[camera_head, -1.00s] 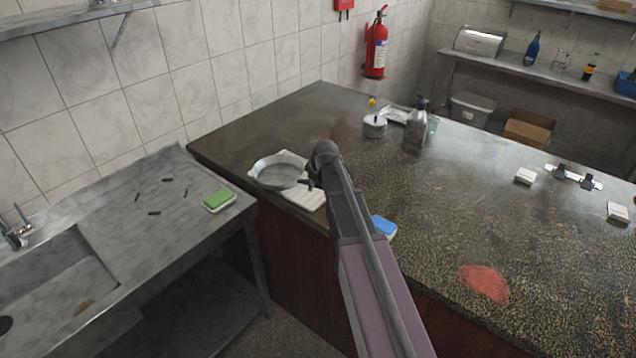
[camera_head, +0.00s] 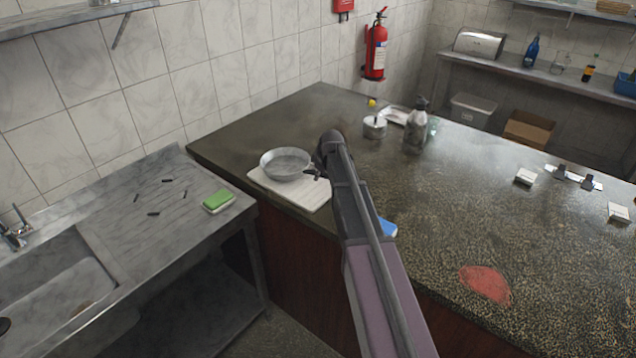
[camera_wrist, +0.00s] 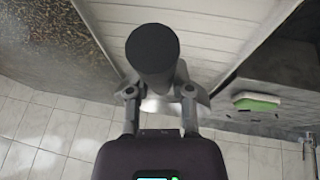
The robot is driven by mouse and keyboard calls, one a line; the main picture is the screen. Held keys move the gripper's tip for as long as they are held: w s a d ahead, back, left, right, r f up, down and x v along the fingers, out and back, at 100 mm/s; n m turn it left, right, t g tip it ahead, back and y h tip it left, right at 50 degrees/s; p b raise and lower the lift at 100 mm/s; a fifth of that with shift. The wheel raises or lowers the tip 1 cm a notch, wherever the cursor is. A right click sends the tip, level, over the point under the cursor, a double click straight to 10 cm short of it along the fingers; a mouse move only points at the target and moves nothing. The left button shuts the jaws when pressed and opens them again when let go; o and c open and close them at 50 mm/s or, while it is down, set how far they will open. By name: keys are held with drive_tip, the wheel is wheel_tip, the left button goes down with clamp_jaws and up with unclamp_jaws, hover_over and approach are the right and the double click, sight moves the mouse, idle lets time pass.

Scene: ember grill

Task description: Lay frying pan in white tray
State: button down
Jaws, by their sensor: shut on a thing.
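The grey metal frying pan (camera_head: 286,164) is upright over the back part of the white tray (camera_head: 308,198), which lies near the counter's left end. I cannot tell whether the pan touches the tray or hangs just above it. My gripper (camera_head: 314,174) is to the right of the pan, shut on its handle. In the wrist view, the dark round handle (camera_wrist: 152,48) sits between the fingers of my gripper (camera_wrist: 160,92). The ribbed tray (camera_wrist: 205,18) lies behind it. The pan's body is mostly hidden there.
A blue sponge (camera_head: 388,229) lies right of my arm. A green sponge (camera_head: 218,200) lies on the metal sink unit at left, across from the counter's edge. The counter's middle is mostly clear.

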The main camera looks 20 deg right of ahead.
drive_tip(key=shift+w+d+f+b, duration=0.1)
drive_tip(key=shift+w+f+b, duration=0.05)
drive_tip(key=shift+f+b, duration=1.65)
drive_tip(key=c, duration=0.5)
unclamp_jaws()
drive_tip(key=shift+r, duration=0.2)
drive_tip(key=p+v, duration=1.1)
drive_tip(key=shift+s+r, duration=0.3)
